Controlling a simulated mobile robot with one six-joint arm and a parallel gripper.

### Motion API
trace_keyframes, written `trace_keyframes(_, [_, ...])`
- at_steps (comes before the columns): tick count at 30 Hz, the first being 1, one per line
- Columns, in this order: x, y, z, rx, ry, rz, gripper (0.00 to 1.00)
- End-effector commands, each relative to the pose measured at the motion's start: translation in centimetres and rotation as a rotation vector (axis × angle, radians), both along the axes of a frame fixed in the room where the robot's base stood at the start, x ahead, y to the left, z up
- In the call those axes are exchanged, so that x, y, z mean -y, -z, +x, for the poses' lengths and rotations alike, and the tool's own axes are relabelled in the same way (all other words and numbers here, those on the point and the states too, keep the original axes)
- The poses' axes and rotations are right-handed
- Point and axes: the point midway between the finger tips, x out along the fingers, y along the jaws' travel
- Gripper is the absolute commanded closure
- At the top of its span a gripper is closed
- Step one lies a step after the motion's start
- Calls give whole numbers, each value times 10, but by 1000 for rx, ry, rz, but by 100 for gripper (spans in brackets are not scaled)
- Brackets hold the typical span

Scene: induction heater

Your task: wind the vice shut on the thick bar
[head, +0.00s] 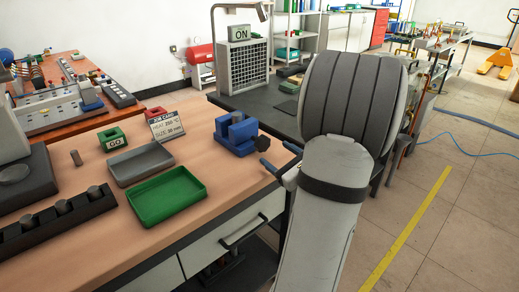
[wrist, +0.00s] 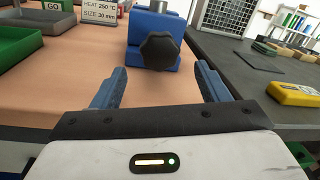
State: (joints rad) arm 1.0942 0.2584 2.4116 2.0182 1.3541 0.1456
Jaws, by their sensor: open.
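The blue vice (head: 234,138) stands on the wooden bench near its right edge, and its blue body (wrist: 152,28) fills the top middle of the wrist view. A dark lobed knob (head: 264,143) is on its near side; in the wrist view the knob (wrist: 159,50) lies straight ahead between my fingers. A grey bar (wrist: 158,5) stands upright at the vice's top; its lower part and the jaw gap are hidden. My gripper (wrist: 162,76) is open and empty, its blue fingers either side of the knob's line and short of it. In the head view my gripper (head: 279,158) is right of the vice.
Green tray (head: 166,197), grey tray (head: 140,164), job card (head: 168,127) and green GO block (head: 113,140) lie left of the vice. A black rack (head: 55,222) holds several grey pieces. A yellow device (wrist: 297,93) lies on the dark bench at right.

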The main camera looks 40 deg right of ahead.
Motion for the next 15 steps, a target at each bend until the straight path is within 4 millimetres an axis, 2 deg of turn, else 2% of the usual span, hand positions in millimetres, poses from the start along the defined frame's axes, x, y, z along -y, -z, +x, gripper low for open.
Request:
trace_keyframes(9, [-1,-1,49,1,-4,0,32])
trace_keyframes(15, [0,-1,70,0,-3,0,32])
